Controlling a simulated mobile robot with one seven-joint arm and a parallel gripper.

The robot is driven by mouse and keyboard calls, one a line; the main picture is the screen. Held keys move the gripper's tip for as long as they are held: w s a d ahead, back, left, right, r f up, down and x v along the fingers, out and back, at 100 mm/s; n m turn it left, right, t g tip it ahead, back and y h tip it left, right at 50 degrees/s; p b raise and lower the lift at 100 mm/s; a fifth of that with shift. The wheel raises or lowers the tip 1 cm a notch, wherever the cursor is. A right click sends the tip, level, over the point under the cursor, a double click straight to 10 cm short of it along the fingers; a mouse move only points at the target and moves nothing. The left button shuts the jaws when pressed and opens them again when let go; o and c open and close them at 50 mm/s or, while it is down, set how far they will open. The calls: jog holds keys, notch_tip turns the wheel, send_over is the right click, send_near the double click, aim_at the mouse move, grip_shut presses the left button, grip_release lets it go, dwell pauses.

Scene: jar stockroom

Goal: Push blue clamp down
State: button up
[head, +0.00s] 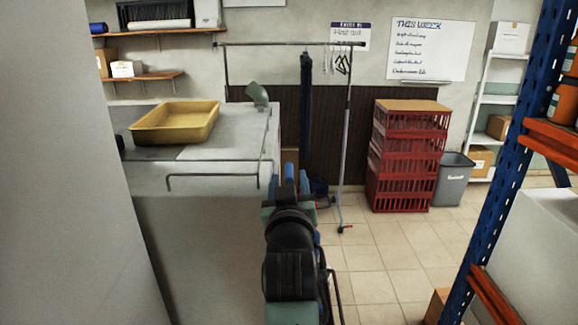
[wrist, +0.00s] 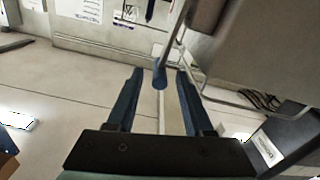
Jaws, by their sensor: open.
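The blue clamp shows in the wrist view as a blue rounded end (wrist: 160,78) on a thin grey bar that slants up to the right. My gripper (wrist: 160,73) is open, with one dark blue finger on each side of this blue end and a visible gap on both sides. I cannot tell how deep the blue end lies between the fingers. In the head view my gripper (head: 290,178) is in front of the right end of the grey-white machine (head: 225,178). A blue piece shows between its fingers there. The clamp's base and pivot are hidden.
A yellow tray (head: 175,127) and a grey-green bent pipe (head: 257,95) are on top of the machine, which has a front rail. A clothes rack (head: 346,150), red crates (head: 405,155) and a bin (head: 453,180) stand behind. A blue-orange shelf (head: 500,160) is at right. Tiled floor lies open between.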

aim_at(289, 169)
jog(key=shift+w+p, duration=0.5)
jog(key=shift+w, duration=1.3)
grip_shut()
jog(key=shift+f, duration=0.1)
